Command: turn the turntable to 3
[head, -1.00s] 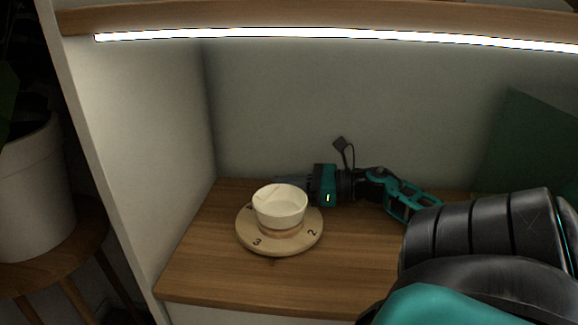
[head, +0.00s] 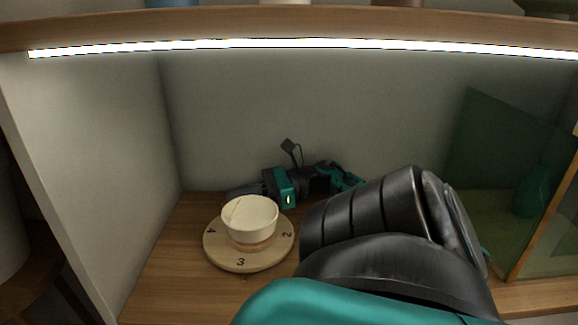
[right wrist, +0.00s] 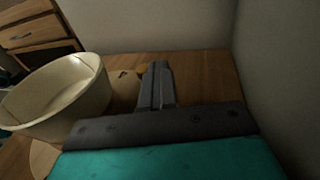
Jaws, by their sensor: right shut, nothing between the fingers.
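The round wooden turntable (head: 222,254) lies on the shelf board in the head view. The digit 3 is at its front, 4 at the left and 2 at the right. A cream bowl (head: 250,220) with a thin seam line stands on its raised middle. My right gripper (head: 240,191) is shut and empty, behind the bowl at the turntable's back edge. Its fingers also show in the right wrist view (right wrist: 157,72), beside the bowl (right wrist: 62,95) and close to the disc (right wrist: 125,88). Whether they touch the disc I cannot tell. My left gripper is not in view.
The cubby's left wall (head: 90,150) and back wall (head: 300,110) enclose the turntable. A lit strip (head: 300,44) runs above. A green panel and vase (head: 533,192) stand at the right. My right arm covers much of the board right of the turntable.

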